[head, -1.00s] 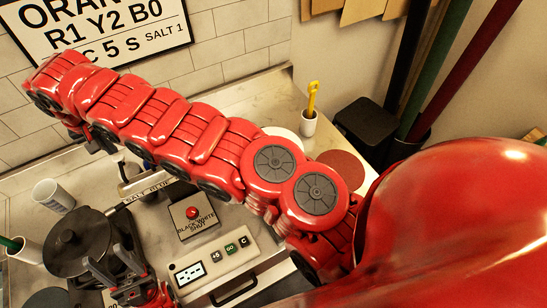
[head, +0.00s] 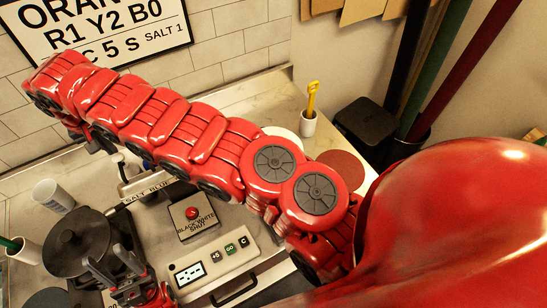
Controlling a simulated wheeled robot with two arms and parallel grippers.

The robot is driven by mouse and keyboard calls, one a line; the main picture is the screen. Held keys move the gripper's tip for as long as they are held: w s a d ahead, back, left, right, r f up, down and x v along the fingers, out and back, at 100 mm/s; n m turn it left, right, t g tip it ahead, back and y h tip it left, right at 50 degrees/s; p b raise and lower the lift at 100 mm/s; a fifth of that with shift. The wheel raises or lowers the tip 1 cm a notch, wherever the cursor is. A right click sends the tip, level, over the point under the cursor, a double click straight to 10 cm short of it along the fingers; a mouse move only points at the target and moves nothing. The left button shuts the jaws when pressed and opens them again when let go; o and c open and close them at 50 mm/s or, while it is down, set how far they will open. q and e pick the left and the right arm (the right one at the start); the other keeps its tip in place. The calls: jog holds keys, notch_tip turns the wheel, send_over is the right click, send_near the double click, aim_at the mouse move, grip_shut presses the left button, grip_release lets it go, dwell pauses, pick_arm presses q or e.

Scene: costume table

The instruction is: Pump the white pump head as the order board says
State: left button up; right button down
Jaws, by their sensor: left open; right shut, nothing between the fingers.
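I cannot make out a white pump head; my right arm covers much of the middle. A "SALT BLUE" label (head: 147,190) shows below that arm. My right gripper (head: 97,143) is mostly hidden at the arm's far end, shut and empty above the back of the counter. My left gripper (head: 112,268) is open at the lower left, fingers pointing up, in front of a dark round pot (head: 72,240).
A red button (head: 192,213) sits on a box labelled "BLACK WHITE SHUT". A panel (head: 215,262) with a display and buttons is in front. A white cup (head: 52,195) stands at left. A small cup with a yellow tool (head: 308,124) and a reddish disc (head: 343,168) are at the right.

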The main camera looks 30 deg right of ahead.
aim_at(119, 157)
jog(key=shift+f, duration=0.2)
jog(key=shift+f+b, duration=0.85)
jog(key=shift+s+d+f+b, duration=0.15)
jog(key=shift+s+f+b, duration=0.1)
jog(key=shift+f+b, duration=0.35)
jog(key=shift+w+r, duration=0.1)
jog(key=shift+r, duration=1.4)
jog(key=shift+r+p, duration=0.1)
jog(key=shift+p, duration=0.2)
